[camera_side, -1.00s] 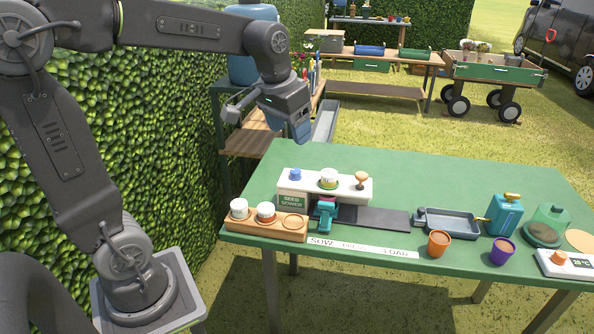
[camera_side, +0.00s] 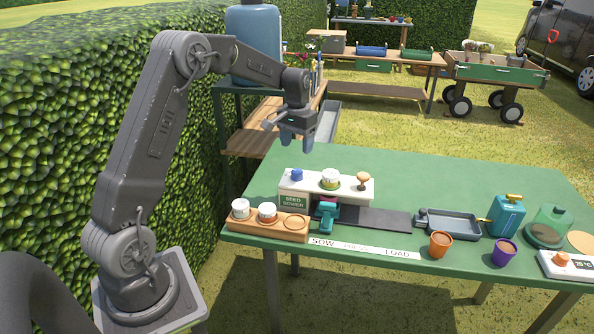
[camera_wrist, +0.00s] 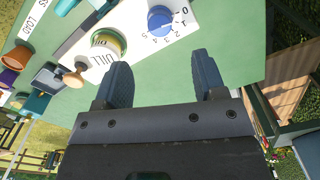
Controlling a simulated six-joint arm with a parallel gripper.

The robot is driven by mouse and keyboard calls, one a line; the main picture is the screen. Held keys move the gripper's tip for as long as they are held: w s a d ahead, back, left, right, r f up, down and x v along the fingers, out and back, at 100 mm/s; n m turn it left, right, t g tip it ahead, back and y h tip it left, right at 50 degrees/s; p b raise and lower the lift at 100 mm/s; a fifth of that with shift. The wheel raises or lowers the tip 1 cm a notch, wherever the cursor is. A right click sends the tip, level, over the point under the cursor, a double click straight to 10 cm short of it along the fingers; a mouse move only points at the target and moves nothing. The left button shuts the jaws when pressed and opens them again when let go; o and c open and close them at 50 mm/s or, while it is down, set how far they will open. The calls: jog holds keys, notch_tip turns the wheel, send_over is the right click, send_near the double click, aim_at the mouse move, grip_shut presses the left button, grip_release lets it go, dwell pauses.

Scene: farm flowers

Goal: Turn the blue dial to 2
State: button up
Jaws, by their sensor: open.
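The blue dial (camera_wrist: 160,20) sits on the white top of the seed sower (camera_wrist: 130,35), with numbers printed around it; which number it points to is too small to tell. In the side view the dial (camera_side: 297,174) is at the left end of the seed sower (camera_side: 325,188). My gripper (camera_side: 297,143) is above and behind the sower, pointing down, apart from the dial. In the wrist view my gripper (camera_wrist: 162,82) is open and empty, its two fingers apart, with the dial beyond the gap between them.
A jar (camera_side: 330,178) and a wooden knob (camera_side: 363,180) stand on the sower right of the dial. A wooden rack (camera_side: 268,226) with white-topped jars is in front. A tray (camera_side: 455,225), orange pot (camera_side: 440,243) and purple pot (camera_side: 503,252) stand to the right. The table's back is clear.

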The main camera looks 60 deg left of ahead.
aim_at(297, 171)
notch_tip(297, 171, down, 9)
jog(key=shift+f, duration=0.1)
jog(key=shift+c, duration=0.2)
jog(key=c, duration=0.9)
